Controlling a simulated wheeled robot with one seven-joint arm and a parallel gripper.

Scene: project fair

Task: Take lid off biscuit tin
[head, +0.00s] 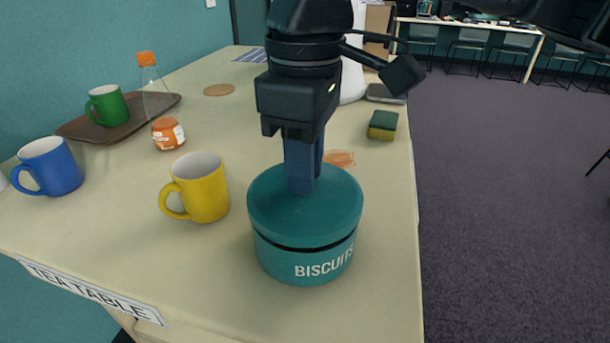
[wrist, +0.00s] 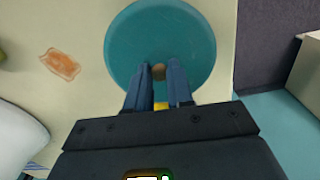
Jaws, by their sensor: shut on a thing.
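The teal biscuit tin (head: 305,262), marked BISCUITS, stands upright on the tea table near its front right corner. Its teal lid (head: 335,200) sits on top, with a dark line between lid and tin body. My gripper (head: 302,188) points straight down at the middle of the lid. The knob is hidden behind the fingers in the head view.
A yellow mug (head: 203,190) stands close left of the tin, a blue mug (head: 50,167) farther left. A tray (head: 75,127) holds a green mug (head: 108,105). An orange-lidded jar (head: 167,133), a bottle (head: 152,85) and a sponge (head: 383,125) stand behind. The table's right edge is near the tin.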

